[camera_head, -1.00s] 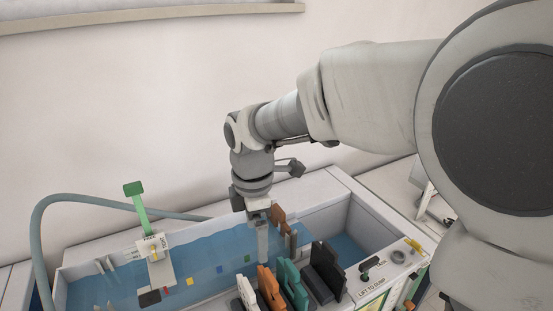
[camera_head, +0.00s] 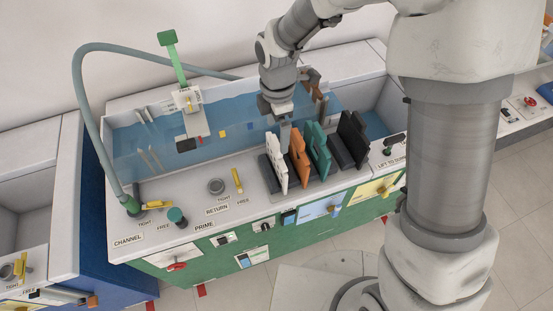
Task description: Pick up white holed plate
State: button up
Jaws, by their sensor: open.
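The white holed plate (camera_head: 277,162) stands upright in a dark holder on the front ledge of the water channel. It is the leftmost in a row of plates. Holes in it are too small to make out clearly. My gripper (camera_head: 285,132) points down just behind the row, close to the top of the white and orange plates. It looks empty. Its fingertips are partly hidden by the plates, and I cannot tell if it touches any.
An orange plate (camera_head: 299,155), a teal plate (camera_head: 318,148) and a black plate (camera_head: 352,138) stand to the right. A green-topped gauge post (camera_head: 169,40) rises at the channel's left. A hose (camera_head: 85,100) arches at far left. The ledge left of the plates carries knobs and yellow levers.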

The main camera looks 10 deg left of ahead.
aim_at(276, 142)
jog(key=shift+s+a+f, duration=0.1)
jog(key=shift+f, duration=2.5)
